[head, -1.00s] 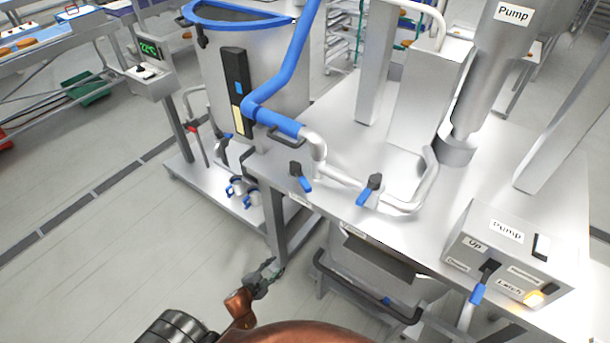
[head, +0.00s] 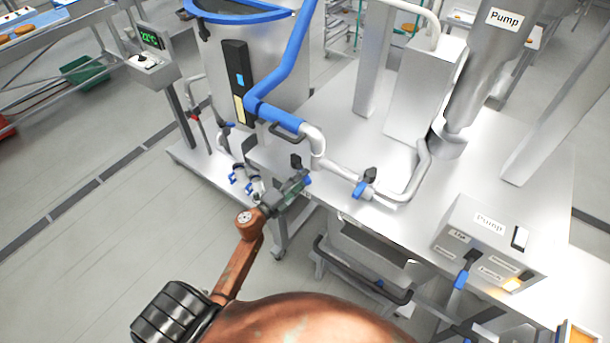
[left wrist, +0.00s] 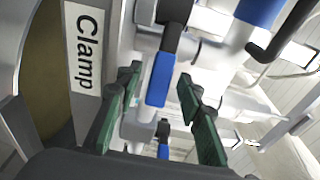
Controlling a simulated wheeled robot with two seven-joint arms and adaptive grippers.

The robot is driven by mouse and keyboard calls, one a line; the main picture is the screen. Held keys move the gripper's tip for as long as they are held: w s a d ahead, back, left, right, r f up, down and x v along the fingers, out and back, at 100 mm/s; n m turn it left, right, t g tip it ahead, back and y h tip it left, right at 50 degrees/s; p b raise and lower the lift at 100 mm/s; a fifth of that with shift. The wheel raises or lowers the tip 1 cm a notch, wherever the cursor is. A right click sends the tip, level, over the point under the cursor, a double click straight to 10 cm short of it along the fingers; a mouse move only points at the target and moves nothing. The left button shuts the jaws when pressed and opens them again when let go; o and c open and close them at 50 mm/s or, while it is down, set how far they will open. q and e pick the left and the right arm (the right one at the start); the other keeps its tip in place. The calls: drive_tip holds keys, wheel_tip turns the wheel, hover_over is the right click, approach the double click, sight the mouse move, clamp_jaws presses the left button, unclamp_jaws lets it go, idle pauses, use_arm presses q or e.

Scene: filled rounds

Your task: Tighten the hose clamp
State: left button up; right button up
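A lever with a black hub (head: 296,161) and a blue grip (head: 307,181) sits at the near left edge of the steel table, below the hose's pipe end. In the left wrist view its blue grip (left wrist: 160,79) hangs between my fingers, near a label reading "Clamp" (left wrist: 83,50). My left gripper (head: 297,184) is at this lever. In the left wrist view its green-padded fingers (left wrist: 159,83) stand apart on both sides of the blue grip, with gaps showing. The blue hose (head: 278,117) joins the metal pipe above. My right gripper is not in view.
A second blue-gripped valve lever (head: 359,189) is on the pipe to the right. A pump control box (head: 490,243) stands at the table's right. A black rail (head: 350,270) runs below the table edge. The floor (head: 110,240) at left is clear.

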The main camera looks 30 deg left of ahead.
use_arm(q)
drive_tip(key=shift+x, duration=0.8)
drive_tip(key=shift+c, duration=0.4)
clamp_jaws()
